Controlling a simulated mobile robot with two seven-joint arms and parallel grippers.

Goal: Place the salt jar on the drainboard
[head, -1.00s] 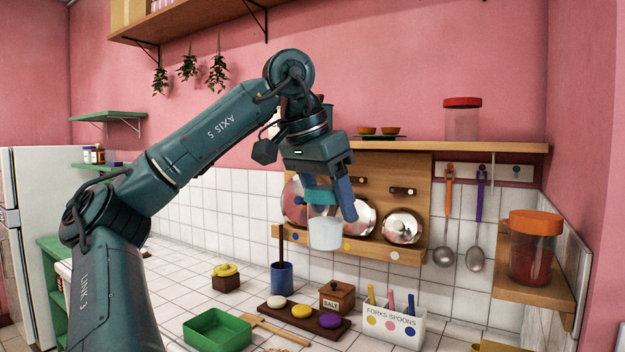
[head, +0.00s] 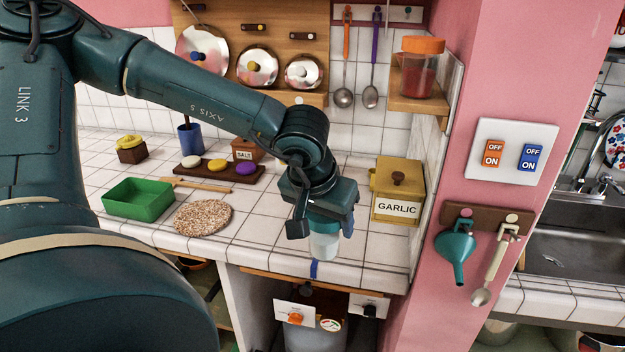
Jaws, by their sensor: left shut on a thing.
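The salt jar (head: 323,247), a clear jar with white contents and a teal lid, hangs upright below my left gripper (head: 326,222). The gripper is shut on the jar's lid, and the fingers and wrist hide most of the lid. The jar is over the front part of the white tiled counter, near its edge; I cannot tell whether its base touches the tiles. I cannot surely pick out the drainboard; a metal sink (head: 560,248) stands at the right, beyond a pink wall end. My right gripper is not in view.
A yellow garlic box (head: 398,190) stands just right of the jar. The pink wall end (head: 470,130), with switches and a hanging teal funnel (head: 455,255), stands between jar and sink. A green tray (head: 138,200) and cork mat (head: 203,217) lie left.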

